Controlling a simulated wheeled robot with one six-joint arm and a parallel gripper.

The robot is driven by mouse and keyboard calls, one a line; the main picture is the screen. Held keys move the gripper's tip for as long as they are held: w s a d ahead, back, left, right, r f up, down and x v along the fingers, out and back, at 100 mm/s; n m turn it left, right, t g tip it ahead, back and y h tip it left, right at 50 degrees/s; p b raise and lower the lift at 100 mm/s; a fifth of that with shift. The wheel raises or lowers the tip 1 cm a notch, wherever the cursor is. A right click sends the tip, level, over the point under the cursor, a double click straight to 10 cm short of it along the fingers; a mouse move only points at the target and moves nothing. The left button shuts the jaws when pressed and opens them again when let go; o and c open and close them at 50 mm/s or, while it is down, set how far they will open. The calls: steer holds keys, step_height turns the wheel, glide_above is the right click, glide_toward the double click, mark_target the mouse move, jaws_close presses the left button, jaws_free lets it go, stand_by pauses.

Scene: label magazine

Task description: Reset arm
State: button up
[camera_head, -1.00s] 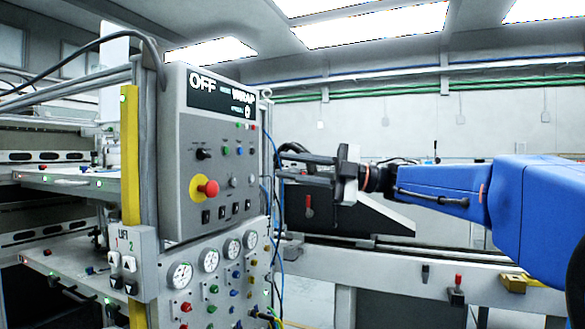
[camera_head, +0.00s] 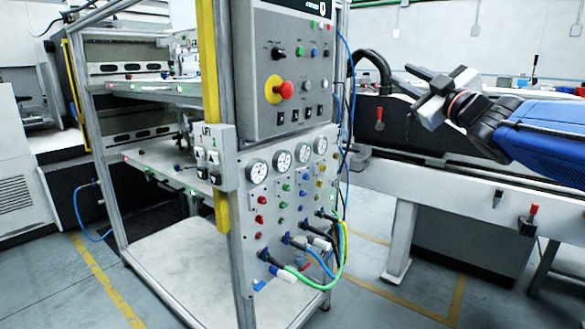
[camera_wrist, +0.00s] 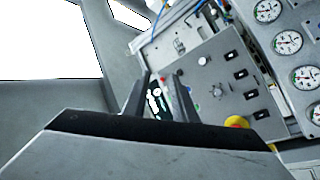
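My gripper (camera_head: 402,77) is on the end of my blue arm at the right of the head view, to the right of the grey control panel and in free air. Its two dark fingers also show in the wrist view (camera_wrist: 161,82), spread apart with nothing between them, so it is open. The control panel (camera_head: 252,75) shows a red emergency knob on a yellow base, with several switches. In the wrist view the panel (camera_wrist: 215,60) lies tilted beyond the fingers. No contact between gripper and panel shows.
A metal-frame rack with a yellow post (camera_head: 209,80) and gauges (camera_head: 257,171) stands left of my arm. Cables (camera_head: 342,245) loop out of its lower panel. A grey machine beam (camera_head: 450,205) runs below my gripper. Grey floor (camera_head: 370,290) is open in front.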

steer(key=s+d+f+m+g+h, duration=0.2)
steer(key=s+d+f+m+h, duration=0.1)
steer(key=f, duration=0.5)
steer(key=s+d+f+m+g+h, duration=0.2)
steer(key=s+f+m+h, duration=0.15)
steer(key=f, duration=0.35)
steer(key=s+d+f+m+g+h, duration=0.2)
steer(key=s+d+f+m+h, duration=0.15)
steer(key=f, duration=0.45)
steer(key=s+a+f+m+g+y, duration=0.1)
steer(key=s+a+f+g, duration=0.2)
steer(key=s+f, duration=0.7)
steer(key=s+a+f+m+g+y, duration=0.1)
steer(key=s+a+f+g+y, duration=0.1)
steer(key=s+f+g, duration=0.4)
steer(key=s+a+f, duration=0.1)
steer(key=s+f, duration=0.3)
steer(key=f, duration=0.1)
steer(key=shift+s+f, duration=0.3)
steer(key=shift+s, duration=0.05)
